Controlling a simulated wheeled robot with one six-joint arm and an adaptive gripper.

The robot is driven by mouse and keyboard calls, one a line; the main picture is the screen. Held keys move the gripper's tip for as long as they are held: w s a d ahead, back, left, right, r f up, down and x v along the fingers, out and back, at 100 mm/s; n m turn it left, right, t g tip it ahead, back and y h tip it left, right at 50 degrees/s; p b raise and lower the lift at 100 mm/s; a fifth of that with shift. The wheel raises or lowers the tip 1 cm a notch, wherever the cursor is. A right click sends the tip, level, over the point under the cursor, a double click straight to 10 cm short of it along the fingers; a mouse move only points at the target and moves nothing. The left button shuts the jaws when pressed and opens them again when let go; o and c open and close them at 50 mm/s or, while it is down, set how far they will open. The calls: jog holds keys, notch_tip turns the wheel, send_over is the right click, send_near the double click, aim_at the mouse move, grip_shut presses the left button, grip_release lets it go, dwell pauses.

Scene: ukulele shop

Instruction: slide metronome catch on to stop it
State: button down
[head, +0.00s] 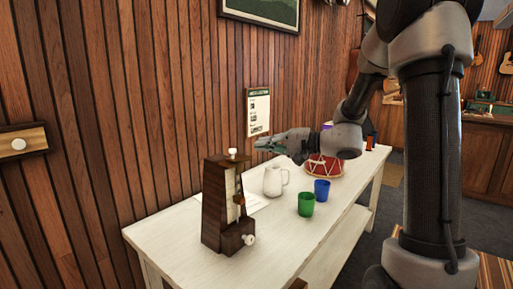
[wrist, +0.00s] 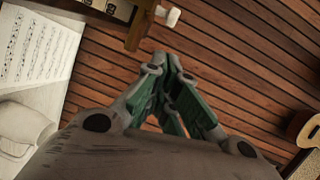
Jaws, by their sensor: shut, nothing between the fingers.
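The metronome (head: 219,207) is a dark brown wooden body standing upright near the left end of the white table. A pale strip runs up its front, with a small white catch (head: 232,152) at its top and a white knob (head: 249,239) low on its side. In the wrist view, part of the metronome (wrist: 136,28) shows at the top edge, with the white catch (wrist: 173,17) beside it. My gripper (head: 262,144) is shut and empty, above the table, to the right of the metronome's top and apart from it. Its green-padded fingers (wrist: 178,125) meet in the wrist view.
A wood-plank wall (head: 120,110) runs behind, with a poster (head: 258,112).

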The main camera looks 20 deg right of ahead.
jog(key=v, duration=0.8)
jog(key=shift+s, duration=0.15)
jog(key=s+d+f+g+h, duration=0.35)
jog(key=s+f, duration=0.25)
jog(key=s, duration=0.4)
jog(key=s+d+f+g+h, duration=0.2)
jog(key=s+f+g+h, duration=0.25)
jog(key=s, duration=0.45)
jog(key=s+d+r+n+t+h, duration=0.2)
jog(key=s+r+n+h, duration=0.3)
jog(key=s+r, duration=0.1)
jog(key=shift+s+r+n+t, duration=0.25)
jog(key=shift+s+n+t, duration=0.05)
jog(key=shift+n, duration=0.1)
